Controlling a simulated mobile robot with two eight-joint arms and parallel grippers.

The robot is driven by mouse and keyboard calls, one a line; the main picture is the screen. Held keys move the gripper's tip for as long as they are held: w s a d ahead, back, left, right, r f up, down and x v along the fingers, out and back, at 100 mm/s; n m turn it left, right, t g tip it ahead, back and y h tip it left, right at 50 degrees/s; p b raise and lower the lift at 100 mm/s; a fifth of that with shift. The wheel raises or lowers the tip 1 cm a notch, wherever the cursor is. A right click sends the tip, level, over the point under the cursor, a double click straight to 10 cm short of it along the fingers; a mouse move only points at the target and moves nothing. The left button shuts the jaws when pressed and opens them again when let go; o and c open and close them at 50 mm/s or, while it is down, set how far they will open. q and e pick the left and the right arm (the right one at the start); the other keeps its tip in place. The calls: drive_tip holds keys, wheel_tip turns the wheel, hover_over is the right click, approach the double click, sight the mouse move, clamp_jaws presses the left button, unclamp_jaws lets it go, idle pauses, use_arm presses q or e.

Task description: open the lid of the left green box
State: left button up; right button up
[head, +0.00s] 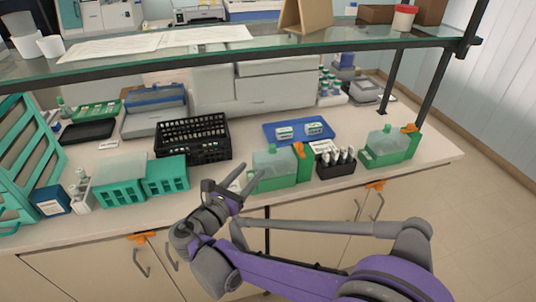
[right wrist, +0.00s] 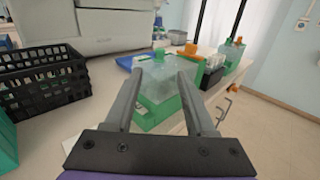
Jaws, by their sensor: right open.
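The left green box (head: 272,183) stands near the front edge of the bench, with a translucent lid (head: 275,158) closed on it and a small green knob on top. In the right wrist view the left green box (right wrist: 157,112) lies straight ahead, its translucent lid (right wrist: 155,75) and green knob (right wrist: 159,53) showing between the fingers. My right gripper (head: 231,178) is open and empty, at the left front side of this box; it also shows open in the right wrist view (right wrist: 160,82). Whether a finger touches the box, I cannot tell. My left gripper is not in view.
A second green box (head: 390,147) stands at the right. Between them is a black rack (head: 336,166) of bottles. A blue tray (head: 298,131) lies behind, a black crate (head: 193,138) and teal racks (head: 166,175) at left. A glass shelf (head: 240,48) hangs above.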

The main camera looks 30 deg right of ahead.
sight(271, 148)
drive_tip(key=x, duration=1)
drive_tip(key=shift+w+d+r, duration=0.1)
drive_tip(key=shift+w+d, duration=0.15)
clamp_jaws()
idle(1.0)
